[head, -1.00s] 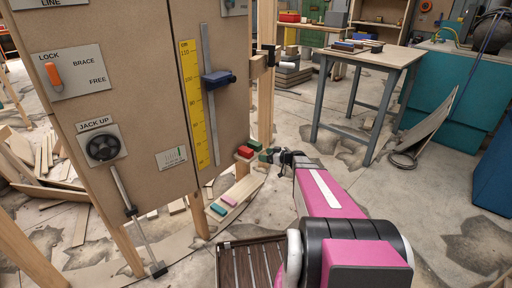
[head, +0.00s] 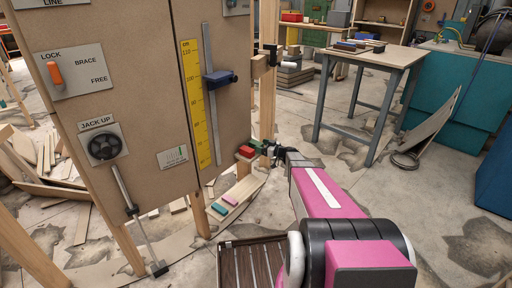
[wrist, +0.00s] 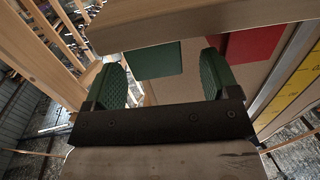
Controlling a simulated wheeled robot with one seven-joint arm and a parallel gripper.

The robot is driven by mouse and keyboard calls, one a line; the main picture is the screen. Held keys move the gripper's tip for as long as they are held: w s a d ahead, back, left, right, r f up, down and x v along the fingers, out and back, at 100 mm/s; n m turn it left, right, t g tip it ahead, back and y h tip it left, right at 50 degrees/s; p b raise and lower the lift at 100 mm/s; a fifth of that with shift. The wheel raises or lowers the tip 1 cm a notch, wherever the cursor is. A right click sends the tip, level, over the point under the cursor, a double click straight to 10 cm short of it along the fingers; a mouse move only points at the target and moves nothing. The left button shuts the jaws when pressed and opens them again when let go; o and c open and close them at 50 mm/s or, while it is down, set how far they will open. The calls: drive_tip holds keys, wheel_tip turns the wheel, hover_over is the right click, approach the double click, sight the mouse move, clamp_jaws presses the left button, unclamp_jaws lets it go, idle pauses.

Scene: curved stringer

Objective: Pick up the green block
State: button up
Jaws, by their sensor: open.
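A green block (wrist: 158,61) shows in the wrist view, partly hidden by a pale wooden piece across the top. My gripper (wrist: 163,66) is open, with one green ridged finger on each side of the block and a visible gap on both sides. How deep the block sits between the fingers I cannot tell. In the head view my gripper (head: 266,148) is small, at the panel's right edge beside a red block (head: 246,151). The green block is hard to separate from my green fingers there.
The red block also shows in the wrist view (wrist: 252,48), right of my right finger. A wooden post (head: 267,100) stands close to my gripper. A teal block (head: 219,209) and a pink block (head: 229,200) lie on a low plank. A workbench (head: 375,55) stands behind right.

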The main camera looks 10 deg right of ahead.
sight(260, 144)
drive_tip(key=x, duration=0.3)
drive_tip(key=shift+w+a+r, duration=0.15)
drive_tip(key=shift+w+r, duration=0.05)
drive_tip(key=shift+w, duration=0.15)
drive_tip(key=c, duration=1.1)
